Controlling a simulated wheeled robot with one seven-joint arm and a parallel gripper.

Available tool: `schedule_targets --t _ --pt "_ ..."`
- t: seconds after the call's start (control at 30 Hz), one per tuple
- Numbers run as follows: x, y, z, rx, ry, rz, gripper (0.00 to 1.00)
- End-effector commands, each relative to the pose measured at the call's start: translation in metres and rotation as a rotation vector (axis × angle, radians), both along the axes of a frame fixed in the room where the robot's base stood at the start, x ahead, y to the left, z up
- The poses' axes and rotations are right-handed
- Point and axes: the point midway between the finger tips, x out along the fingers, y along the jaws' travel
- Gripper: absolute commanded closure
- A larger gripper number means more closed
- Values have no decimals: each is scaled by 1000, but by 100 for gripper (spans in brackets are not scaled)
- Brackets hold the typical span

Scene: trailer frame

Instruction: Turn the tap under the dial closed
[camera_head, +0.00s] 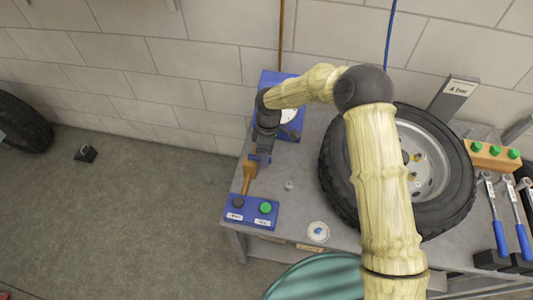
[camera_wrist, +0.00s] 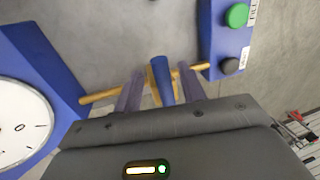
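The dial (camera_head: 289,115) is a white round face on a blue housing (camera_head: 270,85) against the wall. It also shows at the left of the wrist view (camera_wrist: 20,125). A brass pipe (camera_wrist: 100,96) runs from the housing toward a blue button box, with the tap's blue lever (camera_wrist: 162,78) on it. My gripper (camera_wrist: 160,88) is open, with one finger on each side of the lever and small gaps showing. In the head view my gripper (camera_head: 261,155) is over the pipe and hides much of the tap. Whether a finger touches the lever, I cannot tell.
The blue button box (camera_head: 250,213) has a green and a dark button. A wheel with a tyre (camera_head: 455,205) stands on the grey bench (camera_head: 285,210), right of the tap. Blue-handled tools (camera_head: 500,235) lie at far right. The floor left of the bench is mostly clear.

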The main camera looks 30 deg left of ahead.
Motion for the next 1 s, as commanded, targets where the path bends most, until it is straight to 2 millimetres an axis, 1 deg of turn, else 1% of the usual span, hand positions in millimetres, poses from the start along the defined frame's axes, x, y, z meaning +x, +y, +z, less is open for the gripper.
schedule_targets --t 0.17,0.27,0.37,1.0 --pt "0 0 2 0 1 -1 59" --pt "2 1 8 1 -1 -1 59" --pt "5 2 21 2 -3 -1 59" --pt "28 9 145 4 -2 -2 59"
